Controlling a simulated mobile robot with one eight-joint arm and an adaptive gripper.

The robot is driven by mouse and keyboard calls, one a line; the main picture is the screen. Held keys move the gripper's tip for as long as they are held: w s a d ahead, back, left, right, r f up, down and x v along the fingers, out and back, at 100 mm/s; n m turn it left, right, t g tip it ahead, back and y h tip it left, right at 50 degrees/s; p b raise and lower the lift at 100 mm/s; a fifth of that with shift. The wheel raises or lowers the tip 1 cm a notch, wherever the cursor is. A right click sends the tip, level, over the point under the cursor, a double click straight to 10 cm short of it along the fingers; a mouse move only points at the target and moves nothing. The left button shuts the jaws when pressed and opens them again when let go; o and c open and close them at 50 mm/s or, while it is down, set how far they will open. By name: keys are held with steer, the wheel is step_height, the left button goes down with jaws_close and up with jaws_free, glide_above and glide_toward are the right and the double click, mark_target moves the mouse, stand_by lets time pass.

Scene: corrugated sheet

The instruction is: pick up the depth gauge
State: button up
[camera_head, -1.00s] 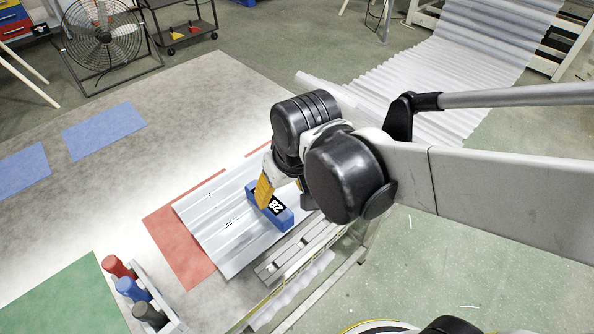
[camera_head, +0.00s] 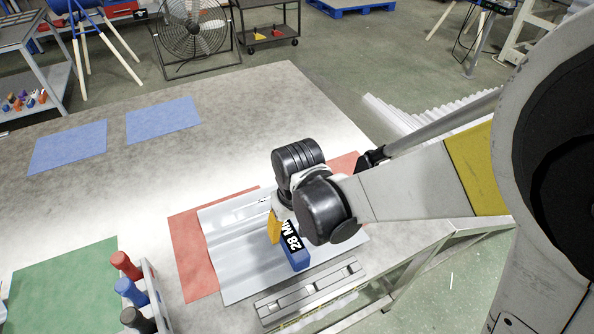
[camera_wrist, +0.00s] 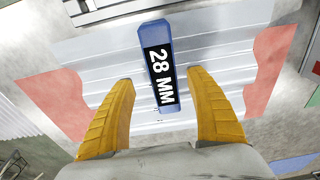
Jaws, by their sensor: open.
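The depth gauge is a blue block with a black label reading "28 MM" (camera_wrist: 158,52). In the head view the gauge (camera_head: 299,262) lies on a pale corrugated sheet (camera_head: 235,272), partly hidden by my arm. My gripper (camera_wrist: 160,90) has two yellow fingers, spread apart. In the wrist view the gauge's near end lies between the fingertips, with a gap on each side. In the head view a yellow finger of my gripper (camera_head: 274,228) shows beside the gauge's upper end.
The sheet lies on a red mat (camera_head: 190,254) on the table. A grey slotted bar (camera_head: 308,292) lies by the near edge. A rack with red, blue and black-handled tools (camera_head: 128,266) stands at left. Green (camera_head: 62,285) and blue mats (camera_head: 68,147) lie flat.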

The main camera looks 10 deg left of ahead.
mark_target(289, 233)
steer(key=f, duration=0.1)
steer(key=f+b, duration=0.1)
steer(key=f, duration=0.1)
steer(key=w+a+f+b, duration=0.1)
steer(key=shift+f, duration=0.25)
steer(key=shift+r, duration=0.1)
steer(key=shift+s, duration=0.1)
jaws_close()
steer(key=shift+r, duration=0.15)
